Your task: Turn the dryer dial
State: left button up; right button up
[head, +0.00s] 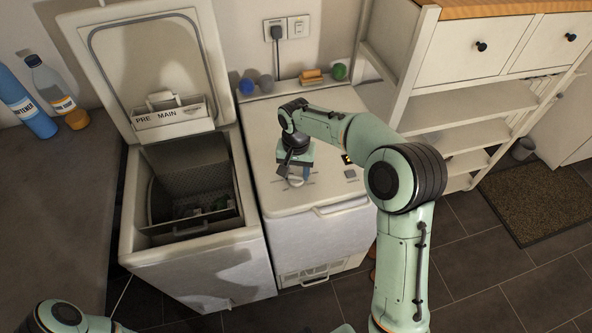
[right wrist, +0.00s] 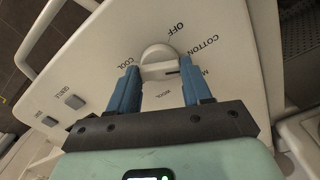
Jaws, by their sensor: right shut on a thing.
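The dryer (head: 335,240) is the closed white toploader on the right, with its dial (head: 296,182) on the top panel. In the right wrist view the dial (right wrist: 158,55) is a pale round knob with a raised grip bar. The labels OFF, COTTON, WOOL and COOL stand around it, and one starting with M is partly hidden. A dark mark shows at the bar's right end, on the side of COTTON and the M label. My right gripper (head: 293,172) points down onto the dial; its blue fingers (right wrist: 161,78) are shut on the bar. My left gripper is out of view.
Two grey buttons (right wrist: 75,101) sit beside the dial on the panel. The washer (head: 200,268) on the left stands with its lid (head: 150,60) raised. A white shelf unit (head: 440,110) stands right.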

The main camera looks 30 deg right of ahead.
aim_at(296, 175)
jog(key=m, duration=0.4)
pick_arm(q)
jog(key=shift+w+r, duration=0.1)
pick_arm(e)
jog(key=shift+m, duration=2.1)
jog(key=o, duration=1.1)
jog(key=shift+c, duration=0.2)
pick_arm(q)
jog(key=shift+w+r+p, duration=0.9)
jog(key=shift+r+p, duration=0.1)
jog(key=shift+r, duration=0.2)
pick_arm(e)
notch_tip(296, 175, up, 13)
jog(key=shift+r, duration=0.2)
